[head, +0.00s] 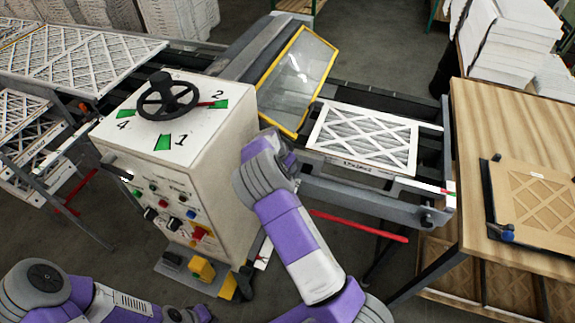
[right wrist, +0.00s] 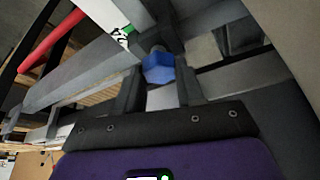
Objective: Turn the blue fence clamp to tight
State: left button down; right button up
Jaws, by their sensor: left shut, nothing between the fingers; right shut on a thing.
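The blue fence clamp (right wrist: 158,68) shows in the right wrist view as a small blue knob on a dark stem. My right gripper (right wrist: 160,90) is shut on it, with a dark finger on either side. Beside it is a white plate with green and black marks (right wrist: 122,34); its lettering is too small to read. In the head view my right arm (head: 292,235) hides its gripper and this knob. My left gripper (head: 188,314) is low at the bottom edge of the head view, away from the clamp, shut and empty; its fingers barely show.
A control cabinet (head: 235,160) with a black handwheel (head: 168,96) stands left of my right arm. A framed filter (head: 362,138) lies on the conveyor behind the arm. A red bar (head: 360,226) sticks out below the rail. A wooden table (head: 490,120) stands at right.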

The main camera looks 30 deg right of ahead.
jog(key=shift+m, duration=0.4)
jog(key=o, duration=0.8)
jog(key=shift+c, duration=0.2)
